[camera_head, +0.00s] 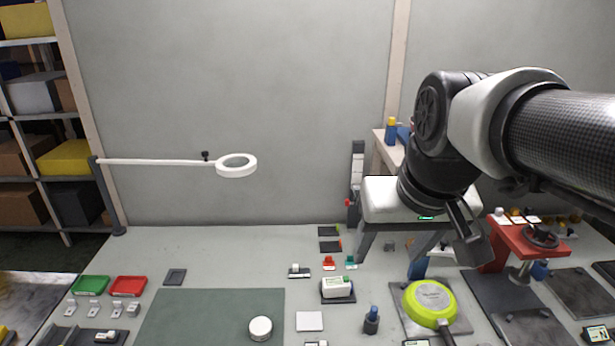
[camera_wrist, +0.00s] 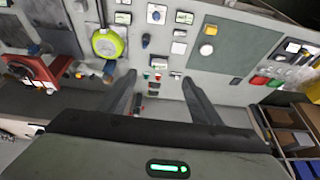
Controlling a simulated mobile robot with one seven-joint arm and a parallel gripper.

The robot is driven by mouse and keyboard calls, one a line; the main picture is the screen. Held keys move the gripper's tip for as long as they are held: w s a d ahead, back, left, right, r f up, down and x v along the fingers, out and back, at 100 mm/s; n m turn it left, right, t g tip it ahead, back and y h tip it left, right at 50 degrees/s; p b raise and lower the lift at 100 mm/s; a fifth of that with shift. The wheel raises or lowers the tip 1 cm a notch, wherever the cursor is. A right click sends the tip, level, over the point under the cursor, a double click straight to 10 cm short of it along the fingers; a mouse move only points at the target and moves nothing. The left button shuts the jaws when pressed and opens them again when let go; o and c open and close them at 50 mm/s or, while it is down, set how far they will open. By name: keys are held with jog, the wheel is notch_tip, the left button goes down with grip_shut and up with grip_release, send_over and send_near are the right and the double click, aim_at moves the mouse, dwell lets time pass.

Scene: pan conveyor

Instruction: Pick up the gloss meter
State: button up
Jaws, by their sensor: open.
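A small white box-shaped device with a green mark (camera_head: 337,287) sits on a dark base on the grey table. It looks like the gloss meter, but its label is too small to read. In the wrist view the same device (camera_wrist: 159,63) appears near the middle, beyond the fingertips. My gripper (camera_head: 388,265) hangs above the back of the table, to the right of the device in the head view. Its two dark fingers are wide apart and empty, as the wrist view also shows (camera_wrist: 158,77). Nothing covers the device.
A yellow-green pan (camera_head: 430,303) lies right of the device. A dark blue bottle (camera_head: 371,320) and white tile (camera_head: 310,321) are in front. Red and green clips (camera_head: 329,262) lie behind. A green mat (camera_head: 215,318) with a white puck (camera_head: 260,328) is left.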

jog(key=o, duration=0.6)
jog(key=shift+g, duration=0.8)
jog(key=w+f+b, duration=0.1)
jog(key=w, duration=0.2)
jog(key=w+f, duration=0.1)
jog(key=w, duration=0.3)
jog(key=w+f+b, duration=0.1)
jog(key=w, duration=0.3)
jog(key=shift+w+a+b, duration=0.25)
jog(key=shift+a+b, duration=0.05)
jog(key=shift+a, duration=0.05)
jog(key=g+b, duration=0.3)
jog(key=b, duration=0.3)
send_over(336, 281)
jog(key=shift+n, duration=0.4)
jog(key=f, duration=2.9)
jog(key=shift+a+f, duration=0.1)
jog(key=shift+a, duration=0.25)
jog(key=shift+s+d+f, duration=0.1)
jog(key=shift+d+f, duration=0.1)
jog(key=shift+f, duration=1.25)
jog(key=shift+d+f, duration=0.2)
jog(key=shift+f, duration=1.25)
